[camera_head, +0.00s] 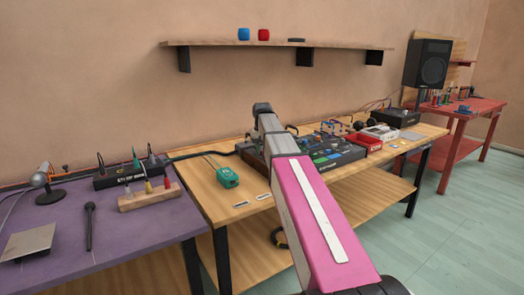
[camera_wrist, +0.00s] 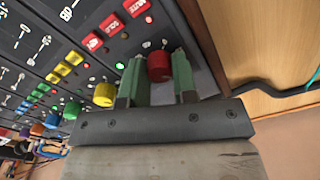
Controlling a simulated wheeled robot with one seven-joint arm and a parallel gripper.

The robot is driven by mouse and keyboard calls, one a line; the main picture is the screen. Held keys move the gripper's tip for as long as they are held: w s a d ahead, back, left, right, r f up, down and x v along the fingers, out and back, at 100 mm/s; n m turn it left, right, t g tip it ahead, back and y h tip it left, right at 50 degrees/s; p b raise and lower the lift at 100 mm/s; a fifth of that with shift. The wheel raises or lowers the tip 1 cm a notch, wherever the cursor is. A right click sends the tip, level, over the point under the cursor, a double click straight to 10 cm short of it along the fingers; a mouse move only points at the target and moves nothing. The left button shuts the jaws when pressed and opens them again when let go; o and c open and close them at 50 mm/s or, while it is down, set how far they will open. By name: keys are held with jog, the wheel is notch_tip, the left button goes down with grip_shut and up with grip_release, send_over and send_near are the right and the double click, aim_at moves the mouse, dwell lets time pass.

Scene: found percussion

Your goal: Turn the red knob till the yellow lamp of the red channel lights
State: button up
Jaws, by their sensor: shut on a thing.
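The red knob (camera_wrist: 159,66) stands at the end of the row of coloured knobs on the dark mixer panel (camera_wrist: 62,30). My gripper (camera_wrist: 158,72) is shut on it, with one green-padded finger on each side. A red light and a green light glow near the knob in the wrist view. I cannot make out a lit yellow lamp for the red channel. In the head view the mixer (camera_head: 335,158) lies on the wooden table, and my arm hides the knob and my fingertips.
A yellow knob (camera_wrist: 104,94) sits close beside my gripper, with green and blue knobs further along. A black cable (camera_wrist: 270,92) runs on the wood beside the mixer. A green box (camera_head: 228,177) lies left of the mixer, and a red box (camera_head: 365,141) lies right.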

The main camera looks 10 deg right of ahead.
jog(key=o, duration=0.9)
notch_tip(320, 180, up, 11)
jog(key=shift+f, duration=0.1)
jog(key=shift+s, duration=0.15)
